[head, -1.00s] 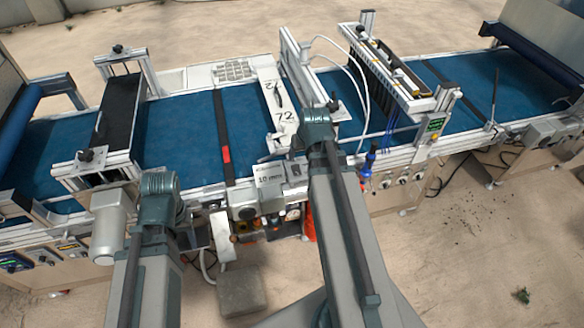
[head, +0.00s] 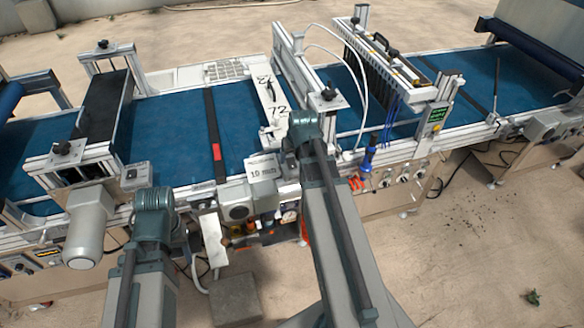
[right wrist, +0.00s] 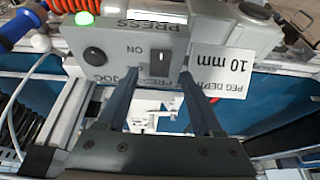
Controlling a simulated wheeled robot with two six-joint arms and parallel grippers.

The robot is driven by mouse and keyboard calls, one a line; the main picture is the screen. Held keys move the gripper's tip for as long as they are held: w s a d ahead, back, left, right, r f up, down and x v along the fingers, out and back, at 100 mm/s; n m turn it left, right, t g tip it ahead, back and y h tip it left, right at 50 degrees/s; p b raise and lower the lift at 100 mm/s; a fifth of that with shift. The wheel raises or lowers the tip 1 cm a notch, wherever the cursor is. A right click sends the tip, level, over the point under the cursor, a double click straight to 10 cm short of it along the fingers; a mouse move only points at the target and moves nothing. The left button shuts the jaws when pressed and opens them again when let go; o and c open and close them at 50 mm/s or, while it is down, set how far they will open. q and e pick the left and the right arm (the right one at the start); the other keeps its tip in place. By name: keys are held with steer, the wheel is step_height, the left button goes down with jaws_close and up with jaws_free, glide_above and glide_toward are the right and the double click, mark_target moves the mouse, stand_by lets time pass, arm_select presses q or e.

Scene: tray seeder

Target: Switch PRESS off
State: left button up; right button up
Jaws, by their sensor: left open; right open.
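The grey PRESS box (right wrist: 190,38) shows upside down in the right wrist view. Its black rocker switch (right wrist: 160,63) has an ON label beside it; I cannot tell which side is pressed. A round black button (right wrist: 95,56) sits left of the rocker, and a green lamp (right wrist: 85,18) is lit at the box's edge. My right gripper (right wrist: 158,72) is open and empty, its fingers on either side of the rocker; contact cannot be told. In the head view my right arm hides the box. My left arm shows there, but its gripper is hidden.
The blue conveyor belt (head: 180,125) runs behind. A blue-handled tool (head: 368,155) hangs at the front rail, right of my right arm.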

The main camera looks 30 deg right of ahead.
mark_target(292, 164)
steer(key=b+x, duration=0.1)
steer(key=x, duration=0.1)
steer(key=shift+w+f+b, duration=0.2)
steer(key=shift+f+b, duration=0.1)
steer(key=shift+f, duration=0.05)
arm_select(q)
step_height(292, 164, down, 2)
steer(key=shift+f, duration=0.25)
arm_select(e)
steer(key=shift+r, duration=0.1)
jaws_close()
